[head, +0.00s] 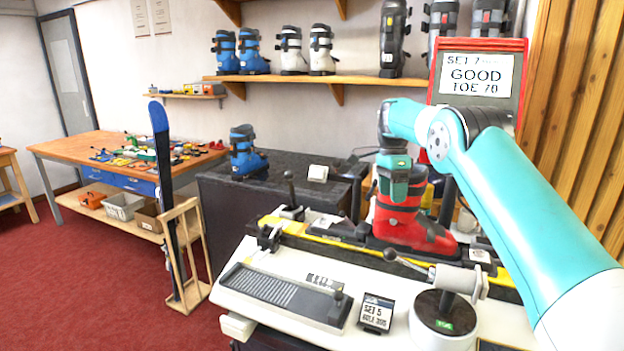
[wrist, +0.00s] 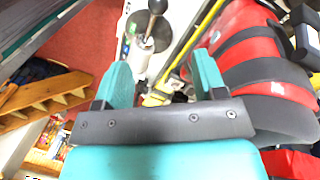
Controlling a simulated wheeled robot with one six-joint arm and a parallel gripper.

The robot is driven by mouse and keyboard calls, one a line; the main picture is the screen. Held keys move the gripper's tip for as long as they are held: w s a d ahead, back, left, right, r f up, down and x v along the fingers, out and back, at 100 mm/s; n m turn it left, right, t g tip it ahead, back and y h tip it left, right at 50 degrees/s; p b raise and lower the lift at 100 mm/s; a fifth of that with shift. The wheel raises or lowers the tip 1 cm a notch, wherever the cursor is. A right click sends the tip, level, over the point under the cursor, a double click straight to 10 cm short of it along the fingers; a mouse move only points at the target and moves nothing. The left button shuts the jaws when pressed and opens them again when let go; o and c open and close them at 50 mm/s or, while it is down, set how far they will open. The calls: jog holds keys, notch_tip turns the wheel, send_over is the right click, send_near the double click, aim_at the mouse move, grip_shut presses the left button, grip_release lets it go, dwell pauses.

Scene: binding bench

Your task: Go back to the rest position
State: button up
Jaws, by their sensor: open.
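My gripper (head: 392,198) hangs in front of the red ski boot (head: 412,229), close to its upper shaft, pointing down over the bench. In the wrist view my gripper (wrist: 160,76) has its two teal fingers spread, with nothing between them. The red boot (wrist: 262,55) with dark straps lies to the right of the fingers there. I cannot tell whether a finger touches it. In the head view the boot stands on the binding bench (head: 300,300), partly hidden by my gripper.
A black-knobbed lever (head: 410,262) stands at the front of the bench, and also shows in the wrist view (wrist: 155,28). A small card (head: 376,312) stands on the bench. A ski (head: 162,170) leans in a wooden stand at left. A red-framed sign (head: 478,78) is behind my arm.

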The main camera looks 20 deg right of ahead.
jog(key=s+a+r+n+t, duration=0.1)
jog(key=s+a+r+n, duration=0.3)
jog(key=s+a+n, duration=0.35)
jog(key=s+a+r+n+t, duration=0.1)
jog(key=s+a+r+n, duration=0.3)
jog(key=s+a+n, duration=0.3)
jog(key=s+a+f+n+y, duration=0.1)
jog(key=s+a+n, duration=0.3)
jog(key=s, duration=0.4)
jog(key=s+a+n+y, duration=0.1)
jog(key=s+a+n, duration=0.2)
jog(key=s, duration=0.6)
jog(key=s+a+f+n+y, duration=0.1)
jog(key=s+a+n, duration=0.3)
jog(key=s, duration=0.5)
jog(key=shift+a+f+n+y, duration=0.35)
jog(key=shift+n+y, duration=0.05)
jog(key=shift+n, duration=0.25)
